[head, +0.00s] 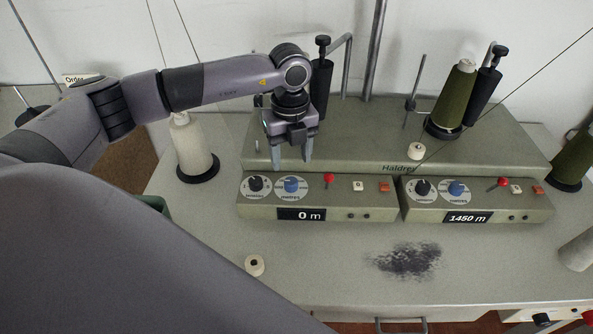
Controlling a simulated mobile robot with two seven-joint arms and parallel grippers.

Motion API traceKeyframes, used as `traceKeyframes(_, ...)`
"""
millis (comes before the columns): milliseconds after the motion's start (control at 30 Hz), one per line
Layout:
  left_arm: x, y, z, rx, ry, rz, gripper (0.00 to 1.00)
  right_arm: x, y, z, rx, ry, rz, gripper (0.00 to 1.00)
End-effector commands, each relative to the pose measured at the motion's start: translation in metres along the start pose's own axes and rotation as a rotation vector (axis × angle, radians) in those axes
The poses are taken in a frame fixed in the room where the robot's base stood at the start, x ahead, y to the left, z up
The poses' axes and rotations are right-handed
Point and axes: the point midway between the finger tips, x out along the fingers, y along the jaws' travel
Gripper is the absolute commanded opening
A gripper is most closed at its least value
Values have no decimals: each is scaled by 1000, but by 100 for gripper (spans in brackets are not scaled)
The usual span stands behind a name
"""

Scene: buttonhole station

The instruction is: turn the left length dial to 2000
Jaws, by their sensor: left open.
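The left control box (380,210) on the table front carries a black knob (255,184) and a blue knob (291,186), each on a pale round scale. Lettering that looks like "metres" shows below the blue one; the scale marks are too small to read. The display (301,214) below reads 0 m. My left gripper (292,160) points down with its two fingers apart and empty. It appears above and behind the blue knob, apart from it. My right gripper is not in view.
The right control box (500,213) has its own black and blue knobs and reads 1450 m. A red-topped lever (328,181) stands close right of the left blue knob. A cream cone (190,140) and green cone (455,98) stand behind. The table front (320,270) is mostly clear.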

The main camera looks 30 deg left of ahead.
Motion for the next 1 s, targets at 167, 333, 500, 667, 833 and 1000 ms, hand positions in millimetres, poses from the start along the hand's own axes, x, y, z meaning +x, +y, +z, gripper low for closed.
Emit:
traceKeyframes(167, 24, 1, -1, 3, 4, 3, 59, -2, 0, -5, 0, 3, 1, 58)
traceKeyframes(333, 49, 0, -2, 4, 4, 2, 59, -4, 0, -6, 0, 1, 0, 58)
traceKeyframes(500, 66, 0, -2, 4, 5, -1, 59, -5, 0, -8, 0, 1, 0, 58)
traceKeyframes(667, 69, -1, -2, 5, 4, -2, 59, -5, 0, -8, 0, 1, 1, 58)
traceKeyframes(833, 69, -1, -2, 5, 4, -2, 53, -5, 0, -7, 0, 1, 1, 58)
traceKeyframes(1000, 69, -1, -2, 5, 4, -2, 3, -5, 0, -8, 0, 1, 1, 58)
